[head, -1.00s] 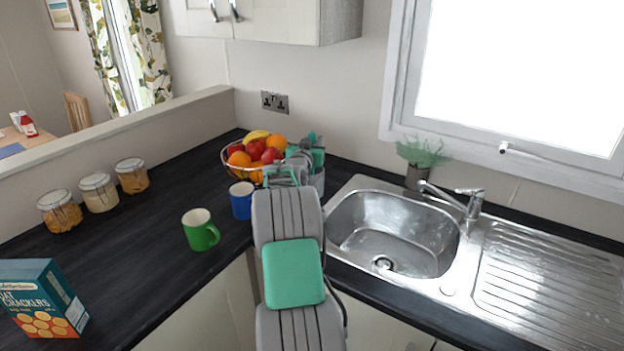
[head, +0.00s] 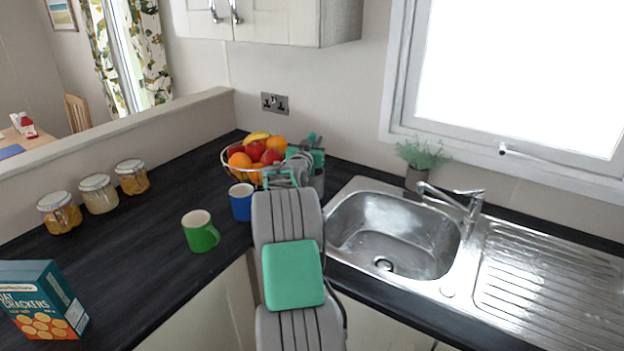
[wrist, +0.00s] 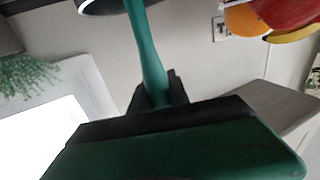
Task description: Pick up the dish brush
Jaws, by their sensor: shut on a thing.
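The dish brush (wrist: 147,50) shows in the wrist view as a green handle between the dark fingers of my gripper (wrist: 160,92). My gripper is shut on the handle. In the head view my gripper (head: 300,160) is at the grey utensil holder (head: 318,184), in the counter corner. My arm and gripper partly hide the holder, and I cannot tell the brush apart from the green parts there.
A wire bowl of fruit (head: 258,155) stands close left of my gripper. A blue mug (head: 241,202) and a green mug (head: 200,232) are nearer. A potted plant (head: 420,158), tap (head: 460,205) and sink (head: 390,235) lie right. Above hangs a wall cupboard (head: 270,22).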

